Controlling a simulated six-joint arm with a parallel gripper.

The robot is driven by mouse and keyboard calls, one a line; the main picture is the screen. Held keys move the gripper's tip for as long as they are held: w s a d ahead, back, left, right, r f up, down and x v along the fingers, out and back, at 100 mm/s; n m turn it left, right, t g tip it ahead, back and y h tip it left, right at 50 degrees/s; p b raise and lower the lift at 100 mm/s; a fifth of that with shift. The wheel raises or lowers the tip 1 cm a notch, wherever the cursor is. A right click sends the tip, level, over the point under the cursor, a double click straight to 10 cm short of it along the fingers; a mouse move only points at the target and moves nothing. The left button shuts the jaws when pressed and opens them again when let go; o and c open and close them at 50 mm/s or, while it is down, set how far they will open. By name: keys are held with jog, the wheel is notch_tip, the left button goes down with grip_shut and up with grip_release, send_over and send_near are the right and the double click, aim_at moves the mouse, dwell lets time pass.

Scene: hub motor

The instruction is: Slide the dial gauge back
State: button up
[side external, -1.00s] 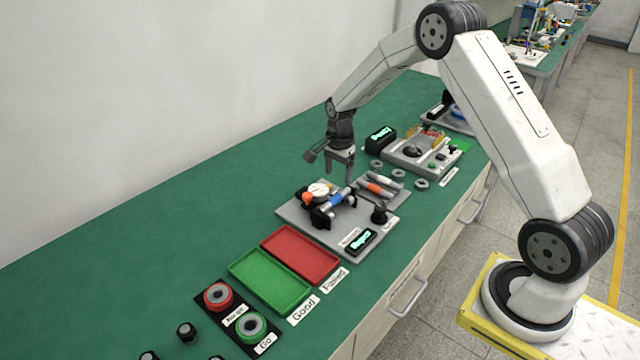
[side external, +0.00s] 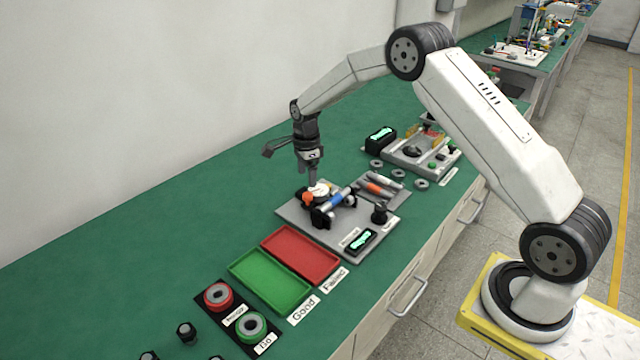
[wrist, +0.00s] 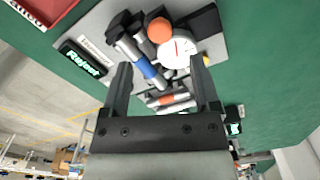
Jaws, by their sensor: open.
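The dial gauge (side external: 319,191) has a round white face and an orange part, and sits on the grey fixture plate (side external: 290,213). The dial gauge (wrist: 178,52) also shows in the wrist view, between and beyond my fingers. A shaft with a blue band (side external: 335,200) lies in the fixture in front of the gauge. My gripper (side external: 312,183) points down just above the gauge. In the wrist view my gripper (wrist: 163,82) has its two fingers wide apart with nothing held.
A display reading "Reject" (wrist: 84,62) stands on the plate. A red tray (side external: 301,254) and a green tray (side external: 270,281) lie to the left. Shafts on a small grey holder (side external: 383,188) and several loose rings (side external: 398,173) lie to the right. Bench behind the fixture is clear.

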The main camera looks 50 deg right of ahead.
aim_at(308, 194)
jog(key=shift+f, duration=3.35)
grip_shut()
